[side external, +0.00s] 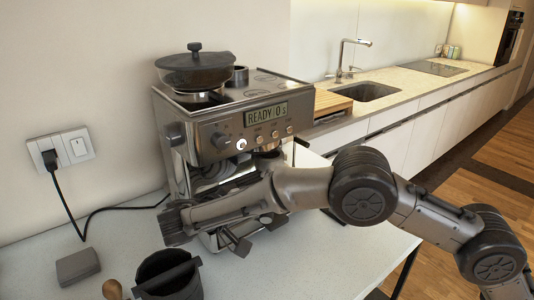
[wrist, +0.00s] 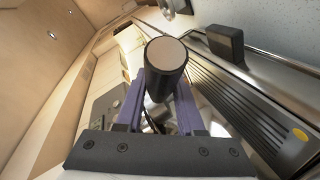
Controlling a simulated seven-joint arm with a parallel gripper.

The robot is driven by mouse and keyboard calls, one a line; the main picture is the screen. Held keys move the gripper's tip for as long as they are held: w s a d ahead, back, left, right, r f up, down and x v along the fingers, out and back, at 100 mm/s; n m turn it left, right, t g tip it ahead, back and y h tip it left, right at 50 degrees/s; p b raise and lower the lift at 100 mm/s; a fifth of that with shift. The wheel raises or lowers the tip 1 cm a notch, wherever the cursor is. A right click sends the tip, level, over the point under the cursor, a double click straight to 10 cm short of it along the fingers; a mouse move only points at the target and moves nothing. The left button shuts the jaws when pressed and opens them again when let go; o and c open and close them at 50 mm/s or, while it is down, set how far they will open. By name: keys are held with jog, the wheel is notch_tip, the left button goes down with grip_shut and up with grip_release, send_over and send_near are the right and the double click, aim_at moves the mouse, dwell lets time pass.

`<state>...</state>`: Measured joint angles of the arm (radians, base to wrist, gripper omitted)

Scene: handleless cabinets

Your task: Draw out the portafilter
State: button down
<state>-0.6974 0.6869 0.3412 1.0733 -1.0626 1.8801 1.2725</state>
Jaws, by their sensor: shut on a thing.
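The espresso machine (side external: 240,125) stands on the counter against the wall, its display reading READY. In the wrist view the portafilter's handle (wrist: 166,62) is a black cylinder with a tan end cap, pointing toward the camera. My gripper (wrist: 160,98) has its purple fingers on both sides of this handle and is shut on it. Whether the portafilter's head is still seated in the machine cannot be told.
A black knock box (side external: 168,279) with a crossbar and a wooden-handled tool (side external: 112,289) stand at the counter's front left. The slatted drip tray (wrist: 245,103) lies close to the right of the fingers. A cord runs from a wall socket (side external: 61,148). The counter's right front is clear.

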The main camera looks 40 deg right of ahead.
jog(key=shift+s+r, duration=0.15)
jog(key=shift+s, duration=0.9)
jog(key=s, duration=0.6)
jog(key=shift+s, duration=0.2)
dwell(0.6)
